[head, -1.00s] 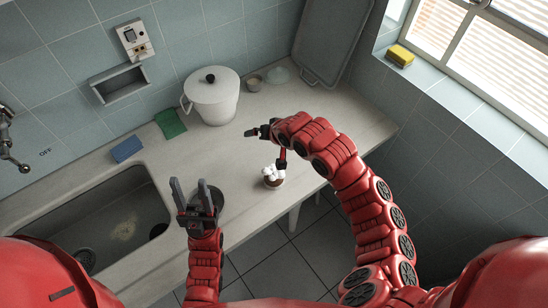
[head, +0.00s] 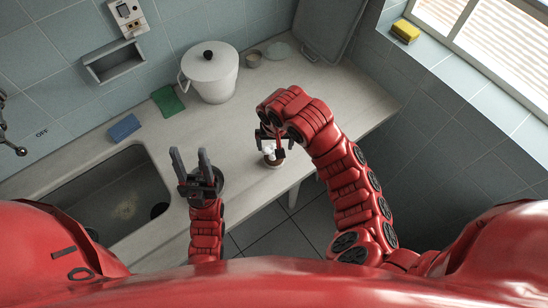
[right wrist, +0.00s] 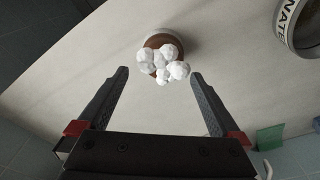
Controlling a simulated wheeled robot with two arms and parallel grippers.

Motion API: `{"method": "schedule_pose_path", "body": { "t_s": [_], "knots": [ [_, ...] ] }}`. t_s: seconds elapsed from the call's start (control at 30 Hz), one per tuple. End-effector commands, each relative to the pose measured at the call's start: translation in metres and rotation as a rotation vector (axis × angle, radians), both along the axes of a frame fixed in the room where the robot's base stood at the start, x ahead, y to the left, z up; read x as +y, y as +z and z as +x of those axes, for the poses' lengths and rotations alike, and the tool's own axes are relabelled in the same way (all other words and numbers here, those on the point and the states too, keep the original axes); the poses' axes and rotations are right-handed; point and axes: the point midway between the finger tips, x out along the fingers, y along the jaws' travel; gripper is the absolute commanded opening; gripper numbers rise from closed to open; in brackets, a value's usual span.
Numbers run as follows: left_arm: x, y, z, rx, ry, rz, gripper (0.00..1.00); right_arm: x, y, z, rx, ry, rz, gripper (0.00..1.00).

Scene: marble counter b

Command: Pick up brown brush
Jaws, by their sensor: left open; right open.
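A small brown round thing (head: 274,163) topped with white fluffy lumps stands near the counter's front edge. It may be the brown brush, but I cannot make out bristles or a handle. It also shows in the right wrist view (right wrist: 157,42), ahead of and between the open fingers, with no visible contact. My right gripper (head: 268,142) is above it in the head view, open and pointing down, partly hidden by its own wrist. The fingers of this gripper (right wrist: 159,73) look empty. My left gripper (head: 189,152) is open and empty, fingers up, beside the sink.
A dark round container (head: 219,180) is partly hidden behind my left gripper; its rim carries lettering in the wrist view (right wrist: 283,30). A white pot (head: 210,82), green cloth (head: 167,101) and blue sponge (head: 125,128) line the back. The sink (head: 110,195) is left.

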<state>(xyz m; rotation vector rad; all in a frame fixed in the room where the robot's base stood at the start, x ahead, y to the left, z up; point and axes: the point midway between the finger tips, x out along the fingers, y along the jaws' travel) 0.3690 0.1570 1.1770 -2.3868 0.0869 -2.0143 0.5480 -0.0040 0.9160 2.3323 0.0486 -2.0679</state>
Motion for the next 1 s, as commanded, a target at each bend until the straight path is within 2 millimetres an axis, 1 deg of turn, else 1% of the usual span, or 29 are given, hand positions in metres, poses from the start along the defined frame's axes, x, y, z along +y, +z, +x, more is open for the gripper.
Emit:
{"method": "schedule_pose_path", "body": {
  "t_s": [0.03, 0.1, 0.23, 0.33, 0.5, 0.6, 0.7, 0.8, 1.0],
  "knots": [
    [0.0, 0.006, 0.0, -0.002, 0.0, 0.0, 0.5, -0.001, -0.004, -0.001, 0.006, 0.0, -0.005, 1.0],
    [0.0, 0.007, 0.0, -0.002, 0.0, 0.0, 0.5, -0.001, -0.011, 0.0, 0.006, -0.001, -0.005, 1.0],
    [0.0, 0.009, 0.0, -0.001, 0.0, 0.0, 0.5, 0.0, -0.016, 0.001, 0.002, 0.002, -0.003, 1.0],
    [0.0, 0.018, 0.0, -0.002, 0.0, 0.0, 0.5, 0.001, -0.022, -0.002, 0.005, 0.003, -0.007, 1.0],
    [0.0, 0.034, 0.0, -0.002, 0.0, 0.0, 0.5, 0.003, -0.045, -0.006, 0.004, 0.001, -0.008, 1.0],
    [0.0, 0.034, 0.0, -0.001, 0.0, 0.0, 0.5, 0.004, -0.056, -0.004, 0.003, 0.001, -0.003, 1.0],
    [0.0, 0.036, 0.0, -0.001, 0.0, 0.0, 0.5, 0.003, -0.063, -0.003, 0.003, -0.002, -0.005, 1.0],
    [0.0, 0.036, 0.0, -0.001, 0.0, 0.0, 0.5, 0.003, -0.067, -0.002, 0.002, -0.001, -0.005, 1.0],
    [0.0, 0.036, 0.0, -0.002, 0.0, 0.0, 0.5, 0.003, -0.067, -0.002, 0.0, 0.001, -0.003, 1.0]
  ]
}}
